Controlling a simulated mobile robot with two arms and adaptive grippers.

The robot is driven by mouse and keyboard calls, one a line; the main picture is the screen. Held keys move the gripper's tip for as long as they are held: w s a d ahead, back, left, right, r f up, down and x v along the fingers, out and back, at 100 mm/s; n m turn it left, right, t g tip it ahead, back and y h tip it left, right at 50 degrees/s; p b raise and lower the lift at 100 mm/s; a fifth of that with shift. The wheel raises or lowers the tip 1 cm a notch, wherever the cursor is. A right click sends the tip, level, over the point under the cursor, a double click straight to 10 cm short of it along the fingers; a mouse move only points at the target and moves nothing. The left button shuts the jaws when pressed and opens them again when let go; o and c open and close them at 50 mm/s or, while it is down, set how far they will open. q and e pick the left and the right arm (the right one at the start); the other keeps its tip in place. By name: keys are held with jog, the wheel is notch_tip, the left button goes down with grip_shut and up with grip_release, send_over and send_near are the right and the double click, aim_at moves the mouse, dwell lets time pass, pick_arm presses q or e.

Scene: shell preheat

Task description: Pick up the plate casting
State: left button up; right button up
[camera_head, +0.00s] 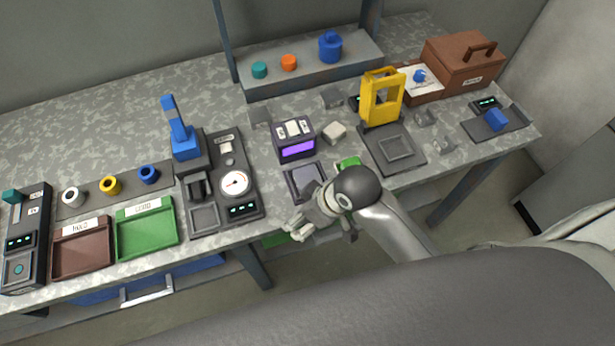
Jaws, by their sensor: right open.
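My right gripper (320,226) is open over the front edge of the bench, just in front of a dark square pad (304,181). I see nothing between its fingers. Several small grey parts lie on the bench: a flat one (260,117) left of the purple-screen device, one (333,98) below the shelf, and two (425,117) (442,146) at the right. A pale block (334,132) lies behind the gripper. I cannot tell which of these is the plate casting. My left gripper is out of view.
A purple-screen device (295,141) and a yellow press frame (366,112) stand behind the gripper. My arm partly hides a green item (347,164). Brown (82,261) and green (147,243) trays and a gauge panel (235,184) lie left. A brown case (455,65) stands back right.

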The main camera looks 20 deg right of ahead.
jog(key=w+a+r+n, duration=0.1)
jog(key=n, duration=0.1)
jog(key=w+a+r+n+g, duration=0.1)
jog(key=w+a+r+n, duration=0.2)
jog(key=w+n, duration=0.1)
jog(key=shift+a+r, duration=0.2)
jog(key=shift+r, duration=0.05)
notch_tip(320, 180, up, 2)
jog(key=w+d+r+n+g+h, duration=0.1)
jog(key=w+d+n+g, duration=0.1)
jog(key=w+d+n, duration=0.1)
notch_tip(320, 180, up, 3)
jog(key=n+h, duration=0.2)
send_over(310, 175)
jog(key=f, duration=0.5)
jog(key=shift+w+f, duration=0.1)
jog(key=shift+w, duration=0.1)
jog(key=f, duration=0.1)
jog(key=f+p, duration=0.1)
jog(key=f, duration=0.3)
jog(key=shift+s+p, duration=0.3)
jog(key=shift+f, duration=0.25)
jog(key=c, duration=1.2)
jog(key=shift+r, duration=0.1)
jog(key=shift+c, duration=0.2)
